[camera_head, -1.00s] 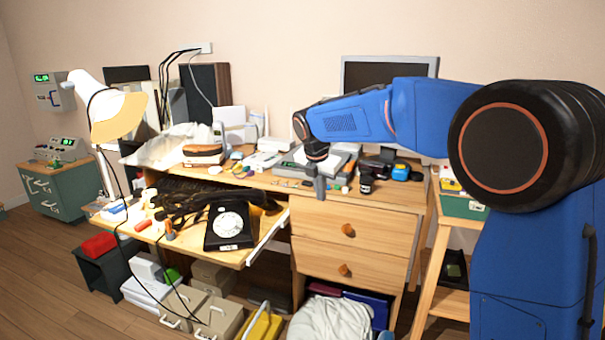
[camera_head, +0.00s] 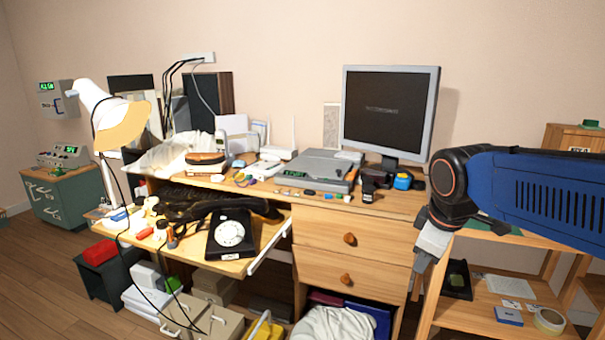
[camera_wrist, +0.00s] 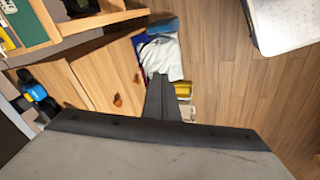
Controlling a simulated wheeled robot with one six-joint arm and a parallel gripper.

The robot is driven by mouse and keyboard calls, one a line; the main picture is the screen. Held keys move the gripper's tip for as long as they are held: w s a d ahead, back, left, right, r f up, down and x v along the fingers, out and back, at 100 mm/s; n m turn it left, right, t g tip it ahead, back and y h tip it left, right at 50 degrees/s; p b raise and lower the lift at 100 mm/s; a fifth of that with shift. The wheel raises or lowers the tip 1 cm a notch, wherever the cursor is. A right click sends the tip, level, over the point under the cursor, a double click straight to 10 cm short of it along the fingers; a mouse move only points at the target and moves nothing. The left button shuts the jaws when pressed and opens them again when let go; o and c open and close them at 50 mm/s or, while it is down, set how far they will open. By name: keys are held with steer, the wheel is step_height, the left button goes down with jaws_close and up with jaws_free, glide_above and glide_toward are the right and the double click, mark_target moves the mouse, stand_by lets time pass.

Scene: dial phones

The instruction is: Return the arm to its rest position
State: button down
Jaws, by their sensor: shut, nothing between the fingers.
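My arm now reaches in from the right edge of the head view, with my gripper (camera_head: 430,248) hanging down in front of the right end of the desk. The gripper is shut and holds nothing. In the wrist view the closed fingers (camera_wrist: 161,100) point towards the drawers and the floor. A black dial phone (camera_head: 231,233) with a white dial sits on the desk's pulled-out shelf, well to the left of the gripper and apart from it.
The wooden desk (camera_head: 330,203) carries a monitor (camera_head: 389,112), a grey device (camera_head: 318,168) and small items. A white lamp (camera_head: 110,115) stands at left. A wooden shelf unit (camera_head: 475,310) stands close to the gripper at right. A white cloth (camera_wrist: 163,60) lies below the drawers.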

steer(key=s+d+f+m, duration=0.1)
steer(key=s+f+m, duration=0.3)
steer(key=s, duration=0.3)
steer(key=s+d+f+m, duration=0.2)
steer(key=s+f+m, duration=0.2)
steer(key=s+m, duration=0.2)
steer(key=shift+s+d+f+t, duration=0.15)
steer(key=shift+s+t, duration=0.15)
steer(key=shift+s, duration=0.85)
